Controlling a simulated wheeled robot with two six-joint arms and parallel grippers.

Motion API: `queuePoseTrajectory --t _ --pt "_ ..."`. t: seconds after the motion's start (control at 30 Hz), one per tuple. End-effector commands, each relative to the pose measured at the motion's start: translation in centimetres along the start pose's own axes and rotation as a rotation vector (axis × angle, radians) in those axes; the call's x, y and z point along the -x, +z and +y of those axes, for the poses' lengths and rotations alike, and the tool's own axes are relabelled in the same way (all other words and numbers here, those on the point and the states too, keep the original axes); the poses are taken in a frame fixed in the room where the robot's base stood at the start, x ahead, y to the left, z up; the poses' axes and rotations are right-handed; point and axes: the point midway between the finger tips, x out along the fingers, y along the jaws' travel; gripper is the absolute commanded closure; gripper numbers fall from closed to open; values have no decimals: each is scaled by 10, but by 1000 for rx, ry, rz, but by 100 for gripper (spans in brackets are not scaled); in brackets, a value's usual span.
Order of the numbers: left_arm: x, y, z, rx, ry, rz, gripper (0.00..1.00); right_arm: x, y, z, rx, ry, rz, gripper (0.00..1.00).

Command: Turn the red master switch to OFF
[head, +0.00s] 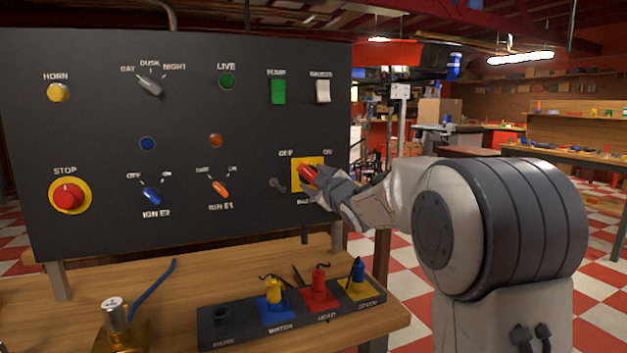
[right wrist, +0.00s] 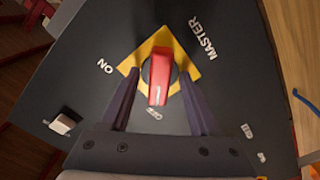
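The red master switch (head: 308,172) sits on a yellow square plate (head: 295,164) at the panel's right side, between OFF and ON marks. In the right wrist view the red handle (right wrist: 159,76) lies over the yellow plate (right wrist: 137,58), and its near end points at the small label at the bottom, which reads as OFF; the ON mark is off to the left. My right gripper (right wrist: 160,80) is open, with one finger on each side of the handle and visible gaps. In the head view the right gripper (head: 322,184) partly covers the switch and its label. My left gripper is not in view.
The dark panel (head: 100,130) carries a red STOP button (head: 69,195), blue (head: 151,194) and orange (head: 220,188) knobs, a green rocker (head: 278,91) and a white rocker (head: 322,91). A grey part (head: 277,184) is close left of the switch. Below, a connector tray (head: 250,333) stands on the bench.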

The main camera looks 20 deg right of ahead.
Motion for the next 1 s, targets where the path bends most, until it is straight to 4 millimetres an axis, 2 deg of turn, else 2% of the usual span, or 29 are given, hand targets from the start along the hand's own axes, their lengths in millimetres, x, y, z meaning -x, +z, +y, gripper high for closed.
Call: queuePoseTrajectory --t 0.13,0.23,0.5,0.7,1.0 --pt "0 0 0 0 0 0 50 4 0 0 -1 1 -1 38" --pt "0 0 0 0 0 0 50 16 0 1 0 2 0 38" --pt "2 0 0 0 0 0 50 70 -1 2 0 3 -1 38" --pt "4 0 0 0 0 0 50 97 0 1 1 1 -1 38" --pt "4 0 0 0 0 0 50 105 0 0 -1 0 0 38"
